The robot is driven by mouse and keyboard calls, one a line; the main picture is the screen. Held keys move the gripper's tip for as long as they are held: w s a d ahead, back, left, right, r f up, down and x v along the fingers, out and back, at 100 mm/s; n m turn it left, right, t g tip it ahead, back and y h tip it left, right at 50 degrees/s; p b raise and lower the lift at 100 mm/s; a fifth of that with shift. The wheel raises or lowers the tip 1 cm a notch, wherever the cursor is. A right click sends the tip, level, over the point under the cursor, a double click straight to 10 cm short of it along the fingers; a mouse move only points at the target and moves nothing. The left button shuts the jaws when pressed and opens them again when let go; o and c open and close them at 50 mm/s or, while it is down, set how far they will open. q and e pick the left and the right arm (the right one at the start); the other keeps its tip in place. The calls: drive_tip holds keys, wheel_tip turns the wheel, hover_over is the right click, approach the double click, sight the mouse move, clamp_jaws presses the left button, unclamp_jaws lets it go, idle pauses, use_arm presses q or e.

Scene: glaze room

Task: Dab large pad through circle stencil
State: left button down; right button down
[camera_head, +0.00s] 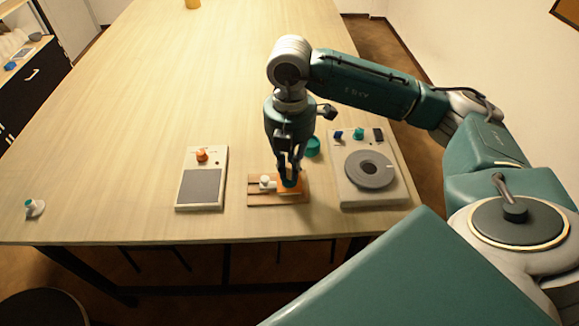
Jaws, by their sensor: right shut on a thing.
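My right gripper (290,176) points down over the table and is shut on a small dark teal pad (289,183). The pad is low over an orange plate (288,192), likely the stencil; the gripper hides much of it, and I cannot make out a circle opening. I cannot tell whether the pad touches the plate. The plate lies on a brown wooden board (258,200), with a small white knob-like piece (265,182) at its left. My left gripper is not in view.
A pale device with an orange knob (202,156) and grey panel stands left of the board. A white device with a grey disc (369,170) stands right. A small white-and-teal piece (34,207) stands far left. The table's middle is clear.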

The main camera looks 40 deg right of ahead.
idle(0.5)
drive_tip(key=shift+r+p, duration=1.75)
drive_tip(key=shift+r, duration=0.75)
